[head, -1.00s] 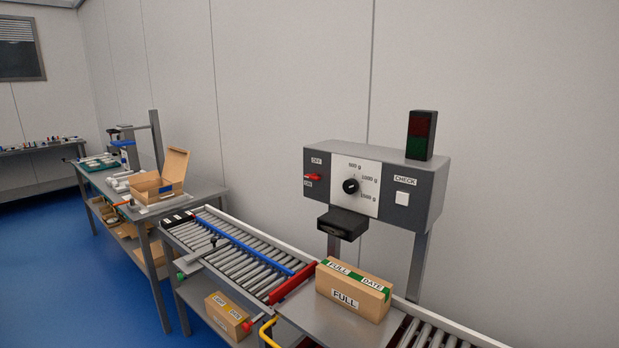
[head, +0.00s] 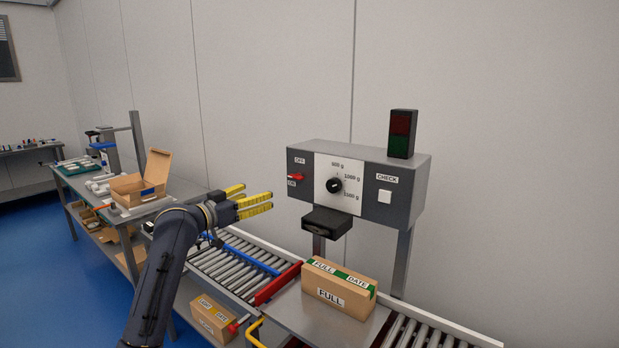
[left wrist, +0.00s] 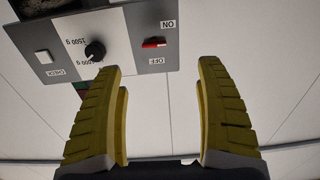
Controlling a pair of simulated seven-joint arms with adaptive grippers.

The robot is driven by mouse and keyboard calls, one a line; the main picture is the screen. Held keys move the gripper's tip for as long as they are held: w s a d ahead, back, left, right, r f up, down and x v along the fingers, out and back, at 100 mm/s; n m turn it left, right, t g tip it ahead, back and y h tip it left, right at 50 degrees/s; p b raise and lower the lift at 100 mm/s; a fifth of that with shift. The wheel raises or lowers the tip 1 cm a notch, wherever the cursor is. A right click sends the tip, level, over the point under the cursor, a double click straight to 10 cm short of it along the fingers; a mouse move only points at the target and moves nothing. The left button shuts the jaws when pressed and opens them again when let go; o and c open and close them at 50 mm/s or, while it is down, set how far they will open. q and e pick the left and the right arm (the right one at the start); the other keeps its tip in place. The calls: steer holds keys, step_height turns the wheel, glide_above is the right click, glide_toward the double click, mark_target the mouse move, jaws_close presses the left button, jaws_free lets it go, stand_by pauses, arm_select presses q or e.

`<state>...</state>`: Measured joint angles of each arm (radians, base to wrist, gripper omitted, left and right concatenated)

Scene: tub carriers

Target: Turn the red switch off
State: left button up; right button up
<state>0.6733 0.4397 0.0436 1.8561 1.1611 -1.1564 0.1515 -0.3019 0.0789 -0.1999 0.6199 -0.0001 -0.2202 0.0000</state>
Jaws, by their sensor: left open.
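The red switch (head: 296,177) is on the left of the grey control box (head: 405,190), with an OFF label above it and an ON label below. In the head view its red lever sits close to the ON label. My left gripper (head: 258,198) is open and empty, to the left of the box and apart from the switch. The left wrist view is upside down relative to the box and shows the red switch (left wrist: 153,43) beyond the gap between the spread yellow fingers. My right gripper is not in view.
Beside the switch are a black dial (head: 335,185) and a white CHECK button (head: 385,196). A dark scanner-like block (head: 327,222) juts out below. A FULL carton (head: 340,288) stands under the box. A roller conveyor (head: 225,262) runs left, with a bench behind.

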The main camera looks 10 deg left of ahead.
arm_select(q)
steer(key=r, duration=0.1)
glide_toward(296, 174)
steer(key=shift+h, duration=0.4)
steer(key=x, duration=0.9)
steer(key=shift+w+f, duration=0.35)
steer(key=shift+f, duration=0.05)
steer(key=c, duration=1.5)
steer(key=shift+r, duration=0.15)
jaws_close()
